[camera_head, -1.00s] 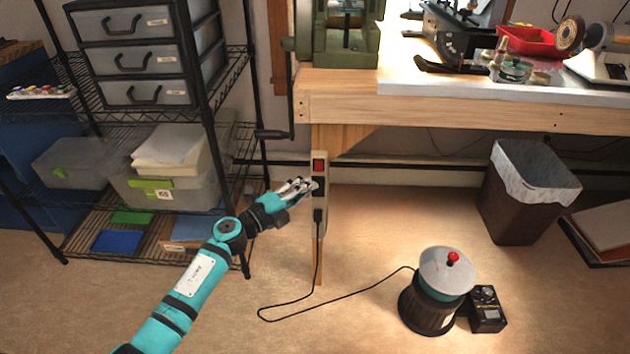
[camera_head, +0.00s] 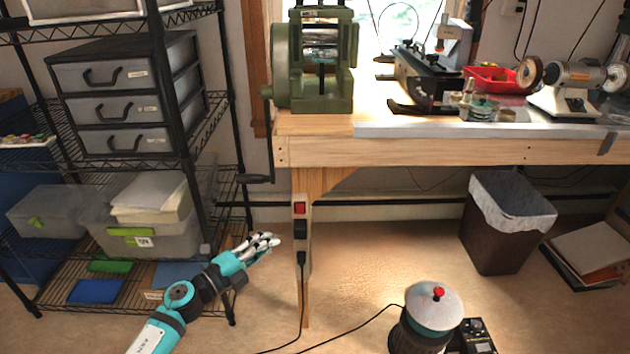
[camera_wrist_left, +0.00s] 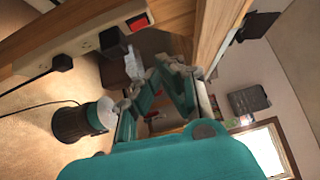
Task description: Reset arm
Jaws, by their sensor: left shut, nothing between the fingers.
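My left arm comes in from the bottom left of the head view. Its teal gripper (camera_head: 262,246) is shut and empty, in the air just left of the power strip (camera_head: 300,228) on the bench leg, with a gap between them. In the left wrist view the gripper's fingers (camera_wrist_left: 150,82) show in the middle. The power strip also shows in the wrist view (camera_wrist_left: 88,42), with its red switch, a black plug block and a plugged-in cord. My right gripper is not in view.
A wire shelf with a drawer unit (camera_head: 118,95) and bins stands at left. The wooden workbench (camera_head: 420,150) carries machines. A round machine with a red knob (camera_head: 430,308) sits on the floor, and a bin (camera_head: 497,235) stands under the bench. Floor between is clear.

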